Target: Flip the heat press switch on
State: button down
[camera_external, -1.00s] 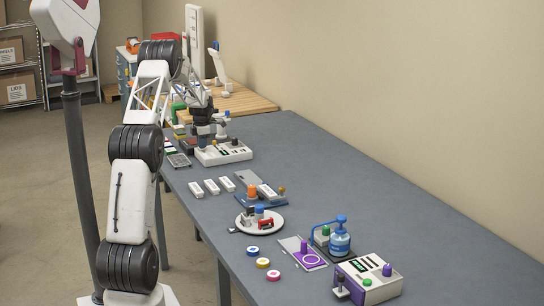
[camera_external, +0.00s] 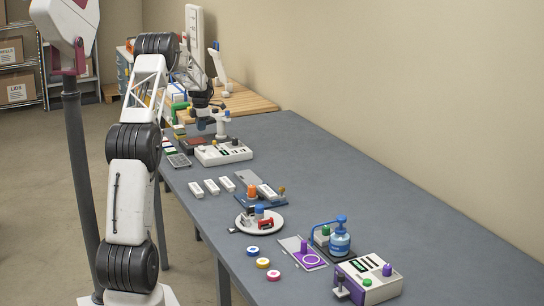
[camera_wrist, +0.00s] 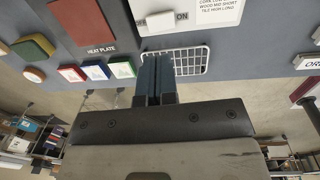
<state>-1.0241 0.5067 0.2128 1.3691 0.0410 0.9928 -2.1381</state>
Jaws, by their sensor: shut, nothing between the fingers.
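The heat press shows in the wrist view as a brown-red plate (camera_wrist: 90,18) marked HEAT PLATE. Right of it is a white switch piece (camera_wrist: 160,22), with the word ON just to its right. Whether the switch is on I cannot tell. My gripper (camera_wrist: 156,58) is shut and empty, its blue-grey fingertips below the switch in the picture and over the edge of a white wire rack, apart from the switch. In the external view the brown-red plate (camera_external: 194,143) lies at the far part of the table, and my wrist is raised above that area; the fingertips are hard to make out there.
Red, blue and green-edged tiles (camera_wrist: 95,71) lie left of the fingers in the wrist view. A white wire rack (camera_wrist: 190,62) is beside them. A white control box (camera_external: 222,153) stands near the plate. The table's right middle (camera_external: 330,170) is clear.

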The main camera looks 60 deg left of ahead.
jog(key=shift+d+r, duration=0.15)
jog(key=shift+r, duration=2.7)
